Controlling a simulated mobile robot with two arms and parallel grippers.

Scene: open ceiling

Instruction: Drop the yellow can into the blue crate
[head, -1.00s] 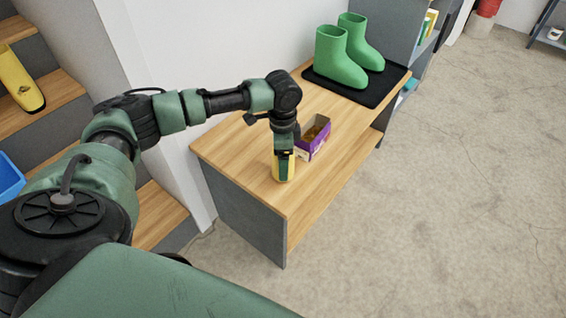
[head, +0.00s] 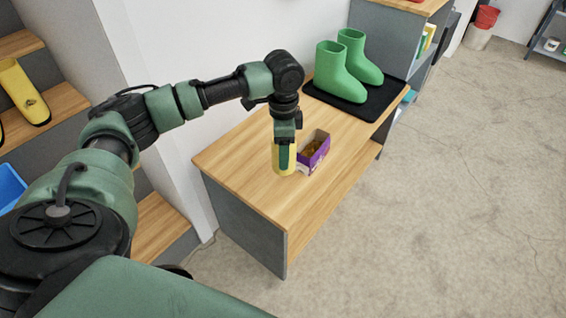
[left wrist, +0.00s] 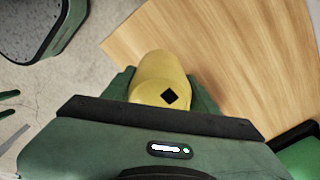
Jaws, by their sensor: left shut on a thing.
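The yellow can (head: 276,160) is at the front part of the wooden-topped table, left of a purple box. My left gripper (head: 285,158) points down and is shut on it, with the can appearing slightly above the tabletop. In the left wrist view the yellow can (left wrist: 160,68) sits between the green fingers of my left gripper (left wrist: 162,88), with the wood top beside it. A blue object (head: 10,186), probably the blue crate, is cut off at the left edge of the head view; its inside is hidden. My right gripper is not in view.
The purple box (head: 318,158) with brown contents stands close to the can on the table (head: 240,172). Green boots (head: 345,72) stand on a black mat (head: 376,106) at the far end. Floor right is clear.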

